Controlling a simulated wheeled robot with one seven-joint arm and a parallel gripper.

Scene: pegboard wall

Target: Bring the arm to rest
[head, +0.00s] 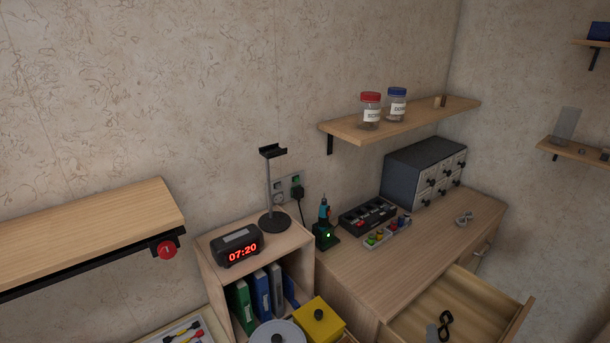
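My arm and my gripper do not show in the head view, the only view given. I cannot tell where the gripper is or whether it holds anything. The task names no other object.
An open drawer (466,315) juts from the wooden cabinet (440,239) at the lower right. A shelf (420,119) with two jars is above it. A wooden shelf (85,220) juts out at left. A cubby (213,279) holds binders, with a clock (237,246) on top.

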